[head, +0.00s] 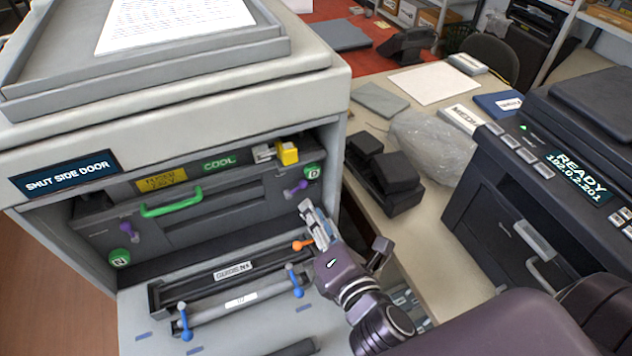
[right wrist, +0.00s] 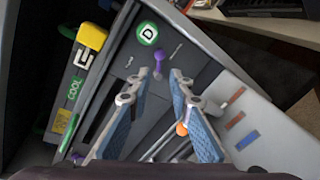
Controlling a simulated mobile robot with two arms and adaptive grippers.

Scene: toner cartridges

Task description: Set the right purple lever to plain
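The right purple lever (head: 295,187) is on the right of the dark fuser unit's front, beside a green disc (head: 312,172) marked D. In the right wrist view the purple lever (right wrist: 159,62) stands beyond and between my fingertips, with the D disc (right wrist: 147,33) next to it. My right gripper (head: 344,222) is open and empty, in front of and below the lever, apart from it; its fingers also show in the right wrist view (right wrist: 159,80). Another purple lever (head: 129,231) is at the unit's left, near a second green disc (head: 120,258). My left gripper is not in view.
A green handle (head: 171,202) crosses the unit, with a yellow block (head: 287,153) above right. An orange knob (head: 303,245) is close to my right gripper; blue levers (head: 292,278) are below. The printer's side wall (head: 330,165) bounds the opening at right.

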